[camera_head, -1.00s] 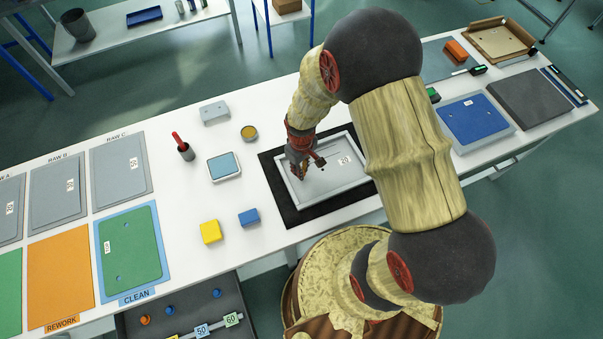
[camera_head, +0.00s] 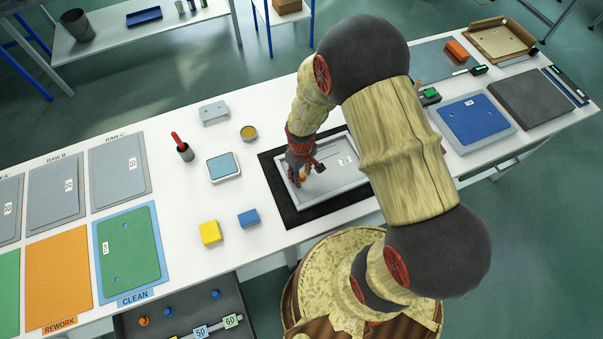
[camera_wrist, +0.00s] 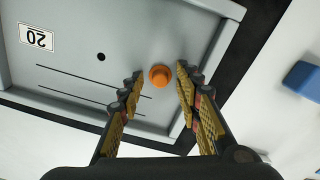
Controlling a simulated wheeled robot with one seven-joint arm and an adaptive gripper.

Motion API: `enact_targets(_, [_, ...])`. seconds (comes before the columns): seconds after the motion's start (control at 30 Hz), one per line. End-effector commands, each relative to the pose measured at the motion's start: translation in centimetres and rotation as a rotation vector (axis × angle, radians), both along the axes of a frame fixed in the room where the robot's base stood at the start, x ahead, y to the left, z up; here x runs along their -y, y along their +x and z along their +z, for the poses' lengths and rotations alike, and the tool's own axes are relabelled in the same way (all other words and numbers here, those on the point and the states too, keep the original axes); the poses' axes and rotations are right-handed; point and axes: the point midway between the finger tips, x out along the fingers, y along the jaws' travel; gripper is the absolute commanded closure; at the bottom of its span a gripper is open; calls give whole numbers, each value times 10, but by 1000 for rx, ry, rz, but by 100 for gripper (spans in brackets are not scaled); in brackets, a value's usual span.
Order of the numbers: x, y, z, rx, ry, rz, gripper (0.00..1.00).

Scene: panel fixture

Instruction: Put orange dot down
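The orange dot (camera_wrist: 160,76) is a small round knob that appears to rest on the grey panel (camera_wrist: 80,55), near one end. It also shows in the head view (camera_head: 305,176). My gripper (camera_wrist: 159,74) is open, its two fingers on either side of the dot with a visible gap to each. The panel has a label reading 20, a dark hole and two thin dark lines. In the head view the panel (camera_head: 345,177) lies in a raised frame on a black mat (camera_head: 283,205), and my gripper (camera_head: 299,180) is over its left end.
Left of the mat are a blue-topped tray (camera_head: 223,167), a yellow block (camera_head: 210,232), a blue block (camera_head: 248,217), a round tin (camera_head: 248,132) and a cup with a red handle (camera_head: 185,150). A drawer (camera_head: 185,296) below holds orange and blue dots.

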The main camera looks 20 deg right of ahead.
Motion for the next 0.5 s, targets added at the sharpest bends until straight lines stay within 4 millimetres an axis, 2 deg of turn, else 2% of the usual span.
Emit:
enact_targets(0.27, [0, 0, 5, 1, 0, 0, 66])
enact_targets(0.37, [0, 1, 17, 3, 0, 0, 66])
enact_targets(0.5, [0, 2, 44, 4, 0, 0, 66])
